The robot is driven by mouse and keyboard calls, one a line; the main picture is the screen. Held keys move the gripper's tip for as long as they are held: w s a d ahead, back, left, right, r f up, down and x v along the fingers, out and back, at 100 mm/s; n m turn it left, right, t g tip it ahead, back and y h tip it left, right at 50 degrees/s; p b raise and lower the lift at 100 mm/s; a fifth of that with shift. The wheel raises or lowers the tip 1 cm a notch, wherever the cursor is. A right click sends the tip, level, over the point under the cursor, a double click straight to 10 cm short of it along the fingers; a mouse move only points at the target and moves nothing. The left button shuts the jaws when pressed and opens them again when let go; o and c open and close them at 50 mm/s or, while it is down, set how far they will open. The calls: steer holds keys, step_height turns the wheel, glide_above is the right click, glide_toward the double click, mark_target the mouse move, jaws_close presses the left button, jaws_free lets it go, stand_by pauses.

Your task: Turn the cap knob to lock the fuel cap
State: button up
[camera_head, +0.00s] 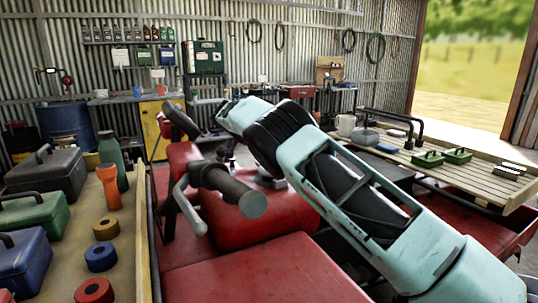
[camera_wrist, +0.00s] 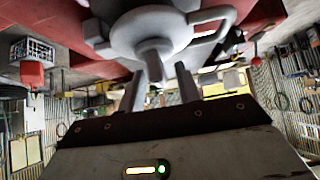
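The fuel cap (camera_wrist: 150,30) is a pale grey round cap on red bodywork, seen close up in the wrist view. A gap shows between the fingers, and I cannot tell whether either touches the knob. In the head view the red tank (camera_head: 255,215) stands at the middle, and my arm hides most of the cap area and the gripper.
A handlebar with a dark grip (camera_head: 228,188) stands left of the tank. A bench with toolboxes (camera_head: 38,217) and tape rolls (camera_head: 101,257) lies at left. A slatted rack (camera_head: 470,190) with small green boxes is at right. A blue drum (camera_head: 68,127) stands behind.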

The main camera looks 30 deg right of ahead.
steer(key=p+v, duration=0.4)
steer(key=v, duration=0.8)
stand_by(0.4)
